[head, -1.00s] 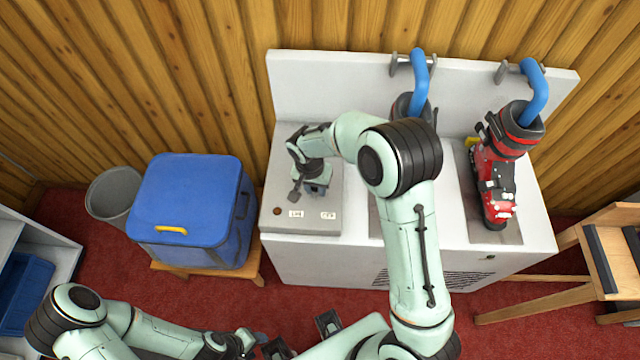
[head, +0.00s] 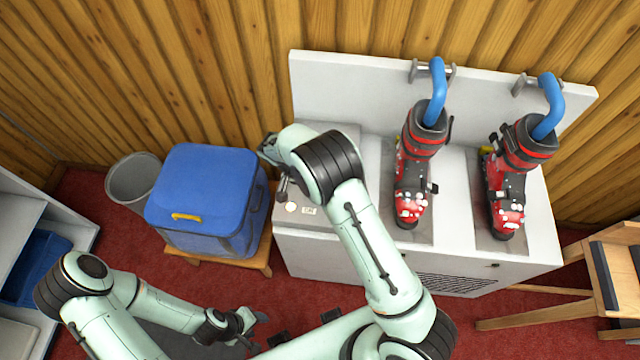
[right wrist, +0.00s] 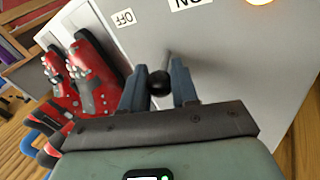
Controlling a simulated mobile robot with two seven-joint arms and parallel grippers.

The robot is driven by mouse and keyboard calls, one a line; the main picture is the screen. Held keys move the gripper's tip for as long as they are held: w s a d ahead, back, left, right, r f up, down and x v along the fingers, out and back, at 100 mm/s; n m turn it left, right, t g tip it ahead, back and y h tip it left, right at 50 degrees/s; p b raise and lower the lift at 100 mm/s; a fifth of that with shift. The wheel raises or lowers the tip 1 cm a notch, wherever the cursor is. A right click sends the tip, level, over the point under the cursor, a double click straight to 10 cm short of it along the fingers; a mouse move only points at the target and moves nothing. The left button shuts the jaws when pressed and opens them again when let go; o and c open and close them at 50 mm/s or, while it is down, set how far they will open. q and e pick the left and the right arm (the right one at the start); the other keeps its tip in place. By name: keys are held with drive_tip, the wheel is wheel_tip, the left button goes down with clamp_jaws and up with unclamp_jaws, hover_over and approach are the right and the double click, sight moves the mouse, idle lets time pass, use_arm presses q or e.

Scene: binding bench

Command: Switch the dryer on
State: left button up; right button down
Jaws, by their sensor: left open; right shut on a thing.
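The dryer (head: 450,230) is a white cabinet against the wood wall, holding two red and black boots (head: 413,180). Its grey control panel at the left end is partly hidden by my right arm. In the right wrist view, my right gripper (right wrist: 158,88) is shut on the black ball knob (right wrist: 158,81) of a short lever. The OFF label (right wrist: 124,18) and ON label (right wrist: 188,3) show beyond it. A lamp (right wrist: 259,2) beside ON glows; it shows bright in the head view too (head: 291,207). My left gripper (head: 252,329) is open and empty, low in front.
A blue box (head: 205,195) with a yellow handle stands on a wooden stool, left of the dryer. A grey bin (head: 133,180) is behind it. Blue hoses (head: 437,90) run to the boots. A wooden rack (head: 605,275) stands at right; red carpet lies between.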

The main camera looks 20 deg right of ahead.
drive_tip(key=c, duration=0.9)
unclamp_jaws()
use_arm(q)
drive_tip(key=shift+w+r+p, duration=0.5)
drive_tip(key=shift+r, duration=0.1)
use_arm(e)
drive_tip(key=v, duration=1.3)
drive_tip(key=shift+r, duration=0.25)
use_arm(q)
drive_tip(key=shift+s, duration=0.1)
